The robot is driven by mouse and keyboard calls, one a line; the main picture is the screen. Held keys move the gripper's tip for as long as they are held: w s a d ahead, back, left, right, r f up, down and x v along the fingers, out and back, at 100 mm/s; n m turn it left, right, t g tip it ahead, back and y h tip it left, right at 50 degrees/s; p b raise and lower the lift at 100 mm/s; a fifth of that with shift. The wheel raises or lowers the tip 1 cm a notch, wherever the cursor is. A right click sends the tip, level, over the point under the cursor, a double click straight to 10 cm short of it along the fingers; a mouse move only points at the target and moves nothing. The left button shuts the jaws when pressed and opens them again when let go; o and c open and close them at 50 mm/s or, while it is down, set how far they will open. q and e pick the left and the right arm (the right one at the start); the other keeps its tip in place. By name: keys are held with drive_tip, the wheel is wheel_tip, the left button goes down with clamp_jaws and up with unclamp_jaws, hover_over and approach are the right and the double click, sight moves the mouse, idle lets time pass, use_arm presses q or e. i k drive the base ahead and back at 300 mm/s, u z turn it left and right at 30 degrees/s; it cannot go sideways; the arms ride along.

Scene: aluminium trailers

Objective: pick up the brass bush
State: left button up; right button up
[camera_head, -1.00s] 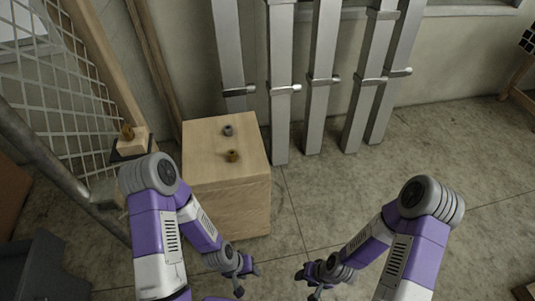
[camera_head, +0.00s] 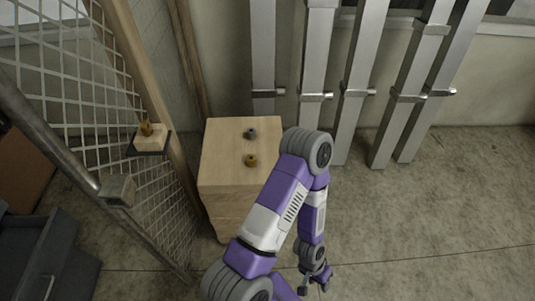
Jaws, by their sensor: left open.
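A small brass bush (camera_head: 251,160) stands on top of the light wooden box (camera_head: 223,175), towards its right side. A similar dark grey bush (camera_head: 250,133) stands just behind it on the same top. My left gripper (camera_head: 314,284) is open and empty, pointing down low over the floor, to the right of the box and nearer to me. It is well apart from the brass bush. My left arm's elbow covers the box's front right part. My right gripper is out of view.
A brass-coloured piece (camera_head: 147,129) sits on a small wooden block on a dark shelf (camera_head: 139,151) by the mesh panel (camera_head: 110,95) at left. Aluminium profiles (camera_head: 314,75) lean on the back wall. Dark drawers (camera_head: 48,255) stand bottom left. The floor at right is clear.

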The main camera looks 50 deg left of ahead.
sight(251, 158)
drive_tip(key=i, duration=0.7)
drive_tip(key=u, duration=2.9)
drive_tip(key=i, duration=0.5)
drive_tip(key=u, duration=0.05)
